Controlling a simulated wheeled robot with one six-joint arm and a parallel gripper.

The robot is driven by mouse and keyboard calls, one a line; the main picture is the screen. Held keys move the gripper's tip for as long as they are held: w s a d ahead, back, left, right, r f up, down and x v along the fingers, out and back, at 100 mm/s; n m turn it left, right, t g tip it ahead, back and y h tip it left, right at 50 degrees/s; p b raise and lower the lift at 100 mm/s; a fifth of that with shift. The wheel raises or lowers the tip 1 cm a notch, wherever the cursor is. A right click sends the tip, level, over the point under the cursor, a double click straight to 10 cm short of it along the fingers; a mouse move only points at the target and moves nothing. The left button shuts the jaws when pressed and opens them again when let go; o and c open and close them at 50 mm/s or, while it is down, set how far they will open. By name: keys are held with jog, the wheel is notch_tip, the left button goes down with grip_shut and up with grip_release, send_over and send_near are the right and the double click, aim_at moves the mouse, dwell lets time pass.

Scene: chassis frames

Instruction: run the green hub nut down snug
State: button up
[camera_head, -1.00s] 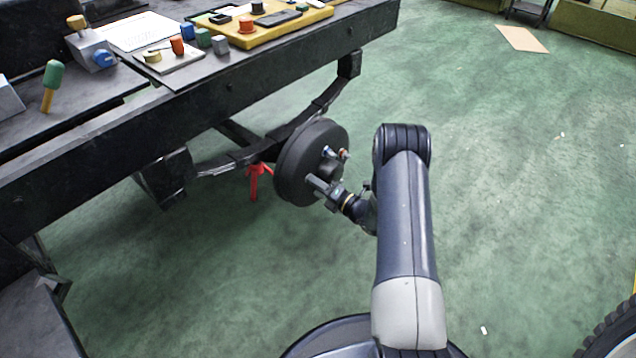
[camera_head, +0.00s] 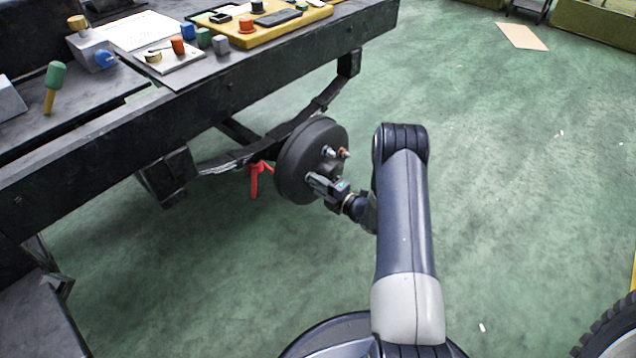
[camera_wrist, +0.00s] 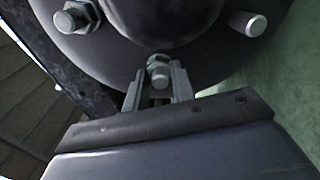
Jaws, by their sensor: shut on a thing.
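The dark round hub drum (camera_head: 298,165) hangs on the axle under the trailer frame, its face toward my arm. My gripper (camera_head: 314,181) is at the lower part of that face. In the wrist view my gripper (camera_wrist: 158,80) has its two fingers on either side of a hub nut (camera_wrist: 158,72) on a stud and is shut on it. This nut looks grey here; no green shows on it. The fingers partly hide the nut, so I cannot tell whether it touches the hub face.
Other studs stick out of the hub: one with a nut (camera_wrist: 75,18) at upper left and another (camera_wrist: 248,23) at upper right. A red stand (camera_head: 255,178) is behind the drum. The trailer bed (camera_head: 215,85) above holds tools and blocks. Green floor is open to the right.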

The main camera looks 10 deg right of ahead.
jog(key=shift+s+f, duration=0.1)
jog(key=o, duration=0.7)
jog(key=shift+d, duration=0.1)
jog(key=p+v, duration=0.3)
jog(key=v, duration=0.7)
jog(key=shift+s+d, duration=0.2)
jog(key=shift+s, duration=0.1)
jog(key=shift+n, duration=0.3)
jog(key=b+x, duration=0.3)
jog(key=x, duration=0.8)
